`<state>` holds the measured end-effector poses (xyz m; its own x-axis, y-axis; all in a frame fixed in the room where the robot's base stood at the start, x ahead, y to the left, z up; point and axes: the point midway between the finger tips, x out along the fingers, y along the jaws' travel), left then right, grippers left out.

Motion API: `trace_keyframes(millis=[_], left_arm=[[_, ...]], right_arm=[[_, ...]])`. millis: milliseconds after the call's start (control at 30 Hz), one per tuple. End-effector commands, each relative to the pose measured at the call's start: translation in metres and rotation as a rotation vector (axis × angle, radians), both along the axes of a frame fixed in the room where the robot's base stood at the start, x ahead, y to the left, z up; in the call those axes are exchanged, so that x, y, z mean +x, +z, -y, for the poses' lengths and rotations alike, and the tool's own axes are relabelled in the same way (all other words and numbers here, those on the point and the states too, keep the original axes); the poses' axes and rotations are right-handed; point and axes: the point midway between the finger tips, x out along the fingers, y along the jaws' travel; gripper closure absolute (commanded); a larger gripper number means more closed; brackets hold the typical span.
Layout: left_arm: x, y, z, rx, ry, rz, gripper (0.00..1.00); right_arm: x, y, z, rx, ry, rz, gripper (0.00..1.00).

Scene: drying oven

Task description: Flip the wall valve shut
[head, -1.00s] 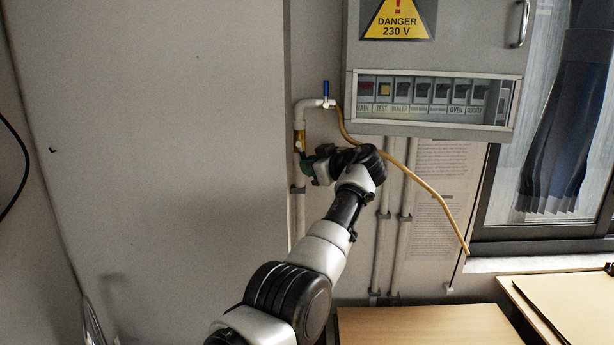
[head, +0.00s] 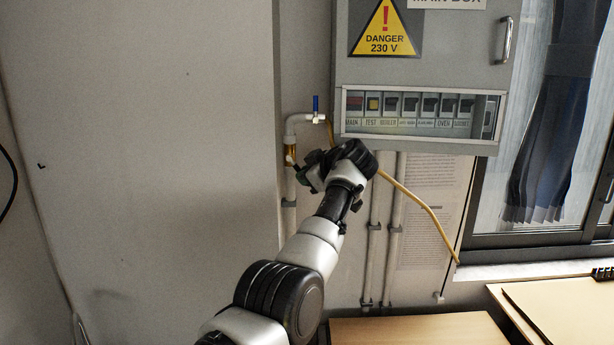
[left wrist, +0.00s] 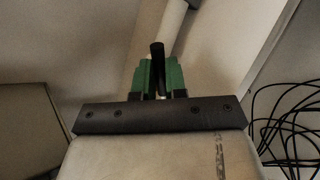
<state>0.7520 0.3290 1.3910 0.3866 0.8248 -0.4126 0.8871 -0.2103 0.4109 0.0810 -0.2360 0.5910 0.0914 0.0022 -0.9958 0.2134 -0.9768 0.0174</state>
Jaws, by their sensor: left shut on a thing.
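A brass valve body (head: 290,153) sits on the white vertical pipe on the wall, left of the electrical box. A small upright blue lever (head: 316,103) stands on the same pipework, above and to the right of it. My left gripper (head: 304,172) is at the pipe, just below and right of the brass body; its wrist partly hides its fingers. In the left wrist view, its green fingers (left wrist: 160,80) are shut on a black handle (left wrist: 157,60), which stands up between them. The handle's joint to the valve is not clear. My right gripper is not in view.
The grey electrical box (head: 420,110) with a danger sign hangs above and right of my wrist. A yellow hose (head: 420,203) runs down to the right. Wooden tabletops (head: 420,328) lie below. Black cables (left wrist: 290,125) show in the left wrist view.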

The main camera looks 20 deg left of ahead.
Motion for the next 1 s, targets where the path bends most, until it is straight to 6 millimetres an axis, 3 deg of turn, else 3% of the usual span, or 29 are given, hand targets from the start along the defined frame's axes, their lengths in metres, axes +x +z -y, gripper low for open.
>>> trace_keyframes(millis=[33,67,133,467,1000], left_arm=[[0.000,0.002,0.000,0.003,-0.001,0.003,1.00],[0.000,0.002,0.000,0.003,-0.001,0.003,0.85],[0.000,0.002,0.000,0.003,0.000,0.003,0.77],[-0.001,0.001,0.004,0.003,0.000,0.003,0.77],[-0.037,0.039,0.080,0.003,-0.002,0.004,0.77]], right_arm=[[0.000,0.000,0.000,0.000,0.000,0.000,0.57],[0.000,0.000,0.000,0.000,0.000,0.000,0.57],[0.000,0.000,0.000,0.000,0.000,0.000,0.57],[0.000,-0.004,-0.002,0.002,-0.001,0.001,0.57],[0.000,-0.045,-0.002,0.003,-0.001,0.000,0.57]])
